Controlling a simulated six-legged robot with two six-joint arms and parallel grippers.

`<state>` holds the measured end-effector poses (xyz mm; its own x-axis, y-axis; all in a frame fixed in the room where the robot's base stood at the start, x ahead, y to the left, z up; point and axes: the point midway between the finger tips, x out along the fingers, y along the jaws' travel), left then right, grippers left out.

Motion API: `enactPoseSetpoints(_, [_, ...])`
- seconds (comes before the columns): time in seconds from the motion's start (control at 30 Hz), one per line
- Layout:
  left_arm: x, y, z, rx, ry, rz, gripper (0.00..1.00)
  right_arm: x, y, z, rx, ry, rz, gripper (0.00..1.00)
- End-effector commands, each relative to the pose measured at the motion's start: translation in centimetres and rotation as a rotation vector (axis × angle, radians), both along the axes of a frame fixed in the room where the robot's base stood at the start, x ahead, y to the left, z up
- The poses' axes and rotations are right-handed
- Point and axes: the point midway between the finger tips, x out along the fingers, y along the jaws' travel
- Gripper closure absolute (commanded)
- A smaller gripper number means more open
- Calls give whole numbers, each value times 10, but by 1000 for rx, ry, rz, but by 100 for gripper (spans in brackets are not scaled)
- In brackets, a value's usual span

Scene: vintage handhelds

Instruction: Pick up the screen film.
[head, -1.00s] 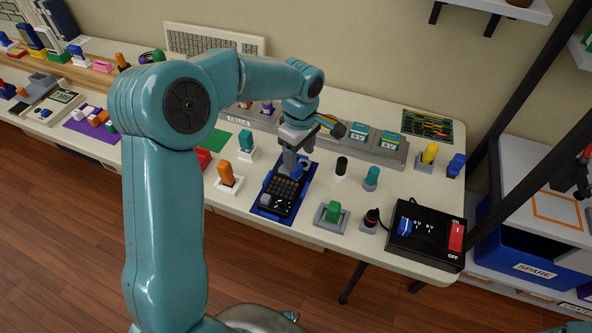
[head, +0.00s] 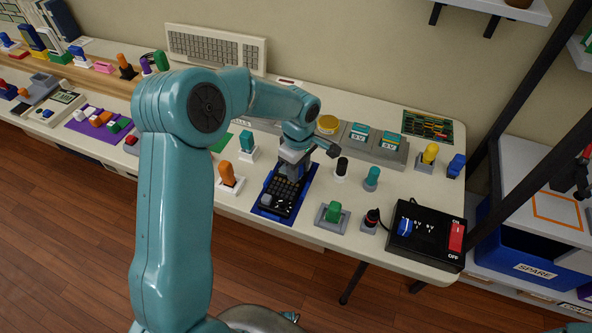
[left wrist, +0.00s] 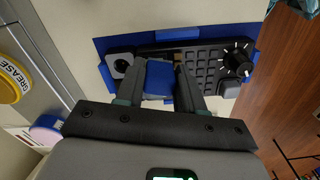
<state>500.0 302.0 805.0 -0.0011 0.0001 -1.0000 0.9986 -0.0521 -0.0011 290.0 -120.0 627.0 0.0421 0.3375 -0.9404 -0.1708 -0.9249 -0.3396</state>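A black handheld with rows of keys (head: 284,199) lies in a blue cradle on a blue mat (head: 268,213). It also shows in the left wrist view, with a black knob (left wrist: 238,60) at its right end. A blue block (left wrist: 159,77) stands at the handheld's screen end; it looks like the screen film's grip, but the film itself cannot be made out. My left gripper (head: 293,173) is over that end, pointing down. In the left wrist view its fingers (left wrist: 160,92) flank the blue block closely; whether they press on it is unclear. My right gripper is out of view.
An orange-handled piece (head: 227,176) stands left of the mat, a green one (head: 333,212) to its right. A black switch box (head: 426,235) sits at the table's right end.

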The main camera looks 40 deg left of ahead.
Motion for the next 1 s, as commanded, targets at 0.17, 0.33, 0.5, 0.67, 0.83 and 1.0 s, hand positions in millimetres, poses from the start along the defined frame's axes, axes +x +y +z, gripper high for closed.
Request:
enactPoseSetpoints(0.17, [1, 0, 0, 0, -2, 0, 84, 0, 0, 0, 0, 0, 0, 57])
enactPoseSetpoints(0.33, [1, 0, 3, 0, -3, 0, 84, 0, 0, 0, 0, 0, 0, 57])
enactPoseSetpoints(0.5, [2, 0, 19, 2, -6, 0, 84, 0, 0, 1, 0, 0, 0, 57])
enactPoseSetpoints(0.67, [2, 0, 57, 2, -9, 0, 84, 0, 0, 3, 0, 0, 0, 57])
enactPoseSetpoints(0.83, [2, 0, 112, 0, -10, 1, 84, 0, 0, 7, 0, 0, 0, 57])
enactPoseSetpoints(1.0, [1, 0, 159, 1, -7, 0, 84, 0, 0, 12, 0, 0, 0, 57])
